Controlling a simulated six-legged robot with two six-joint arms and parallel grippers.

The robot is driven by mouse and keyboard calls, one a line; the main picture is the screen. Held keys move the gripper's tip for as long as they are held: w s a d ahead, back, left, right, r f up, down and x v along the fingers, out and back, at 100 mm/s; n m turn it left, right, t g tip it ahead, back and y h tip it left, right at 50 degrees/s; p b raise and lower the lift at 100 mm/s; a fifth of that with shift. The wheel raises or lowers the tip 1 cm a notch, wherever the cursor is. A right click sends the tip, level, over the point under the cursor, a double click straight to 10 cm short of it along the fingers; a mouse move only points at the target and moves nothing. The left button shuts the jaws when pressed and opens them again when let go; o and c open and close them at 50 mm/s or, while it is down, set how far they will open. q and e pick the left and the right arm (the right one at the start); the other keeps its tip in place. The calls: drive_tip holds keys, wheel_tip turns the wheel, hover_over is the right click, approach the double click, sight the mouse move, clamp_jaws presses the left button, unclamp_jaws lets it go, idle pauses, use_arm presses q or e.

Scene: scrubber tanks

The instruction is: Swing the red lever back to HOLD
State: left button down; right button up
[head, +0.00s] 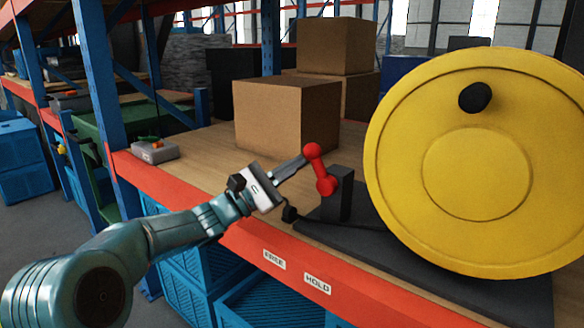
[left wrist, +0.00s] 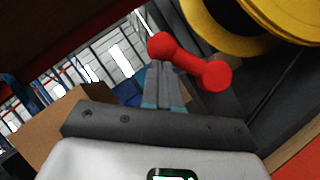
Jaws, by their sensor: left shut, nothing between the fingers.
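The red lever (head: 319,169) is a short bar with a round knob at each end, mounted on a dark post (head: 341,192) beside the yellow wheel. It leans up and to the left from its pivot. My left gripper (head: 303,160) is shut and empty, its fingertips at the lever's upper knob; I cannot tell whether they touch. In the left wrist view the red lever (left wrist: 190,62) lies just beyond the closed fingertips (left wrist: 160,66). The HOLD label (head: 317,284) and a second label (head: 274,260) to its left, reading FREE, are on the shelf's red front edge. My right gripper is not in view.
The large yellow wheel (head: 440,190) stands on a dark base plate (head: 490,285) at the right. Cardboard boxes (head: 285,115) stand behind the lever. A grey box (head: 155,151) sits at the shelf's left end, near a blue upright (head: 98,85). Blue crates (head: 195,280) are below.

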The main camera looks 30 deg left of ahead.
sight(312, 153)
use_arm(q)
drive_tip(key=d+r+m+g, duration=0.1)
drive_tip(key=m, duration=0.1)
drive_tip(key=r+m+g+p, duration=0.1)
drive_tip(key=m, duration=0.1)
drive_tip(key=d+r+m+g+h, duration=0.1)
drive_tip(key=m+g, duration=0.1)
drive_tip(key=m, duration=0.1)
drive_tip(key=shift+s+d, duration=0.15)
drive_tip(key=shift+d, duration=0.15)
drive_tip(key=d+m+g, duration=0.1)
drive_tip(key=d+m, duration=0.1)
drive_tip(key=d+r+m+g+y, duration=0.1)
drive_tip(key=m, duration=0.1)
drive_tip(key=shift+s+d+p, duration=0.1)
drive_tip(key=shift+d+p, duration=0.25)
drive_tip(key=shift+f, duration=0.1)
idle(0.3)
drive_tip(key=shift+g, duration=0.3)
